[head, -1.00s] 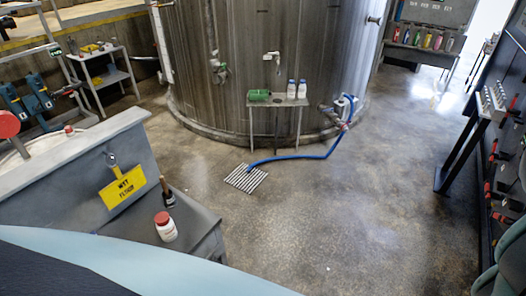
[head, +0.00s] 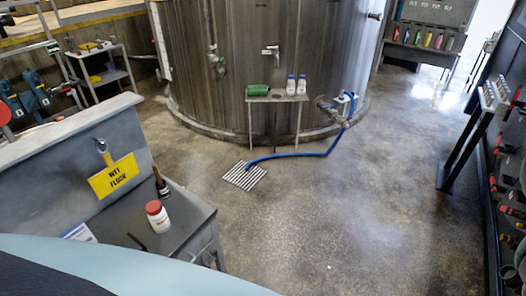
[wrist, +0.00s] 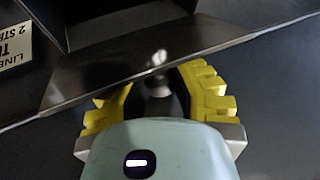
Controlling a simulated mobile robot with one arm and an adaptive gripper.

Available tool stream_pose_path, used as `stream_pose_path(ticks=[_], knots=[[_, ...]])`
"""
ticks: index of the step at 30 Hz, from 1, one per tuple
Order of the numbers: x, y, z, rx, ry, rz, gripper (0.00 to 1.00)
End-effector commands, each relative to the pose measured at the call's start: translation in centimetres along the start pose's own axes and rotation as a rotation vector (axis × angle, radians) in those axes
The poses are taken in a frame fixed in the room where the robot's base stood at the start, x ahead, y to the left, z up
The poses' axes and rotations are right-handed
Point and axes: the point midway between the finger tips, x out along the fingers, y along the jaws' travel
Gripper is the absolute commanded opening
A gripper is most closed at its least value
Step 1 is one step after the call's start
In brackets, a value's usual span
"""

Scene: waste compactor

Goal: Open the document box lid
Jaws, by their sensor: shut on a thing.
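In the wrist view, my gripper (wrist: 157,75) has its yellow-padded fingers closed at the edge of a dark, smooth panel, which looks like the document box lid (wrist: 120,77). A small, blurred pale spot, perhaps a knob or a reflection, shows between the fingertips. A dark recess (wrist: 120,25) lies beyond the panel at the top, with a pale edge beside it. The contact itself is partly hidden by the fingers and the gripper body. In the head view, neither my gripper nor the box can be made out.
A label with black print (wrist: 12,45) is at the wrist view's left. A yellow sign (head: 114,176) hangs above. Open floor (head: 340,220) lies right.

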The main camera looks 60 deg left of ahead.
Motion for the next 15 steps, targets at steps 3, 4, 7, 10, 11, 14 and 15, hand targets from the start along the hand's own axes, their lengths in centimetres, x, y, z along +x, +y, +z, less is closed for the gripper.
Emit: stream_pose_path(ticks=[3, 4, 7, 10, 11, 14, 15], knots=[[0.22, -0.08, -0.29, 0.009, -0.017, -0.002, 0.00], [0.27, -0.05, -0.26, 0.013, -0.025, -0.003, 0.00], [0.28, -0.04, -0.35, 0.025, -0.048, -0.004, 0.00], [0.32, -0.06, -0.35, 0.033, -0.074, -0.004, 0.00], [0.33, -0.06, -0.33, 0.036, -0.082, -0.004, 0.00], [0.34, -0.04, -0.41, 0.043, -0.101, -0.004, 0.00], [0.34, -0.04, -0.42, 0.046, -0.109, -0.004, 0.00]])
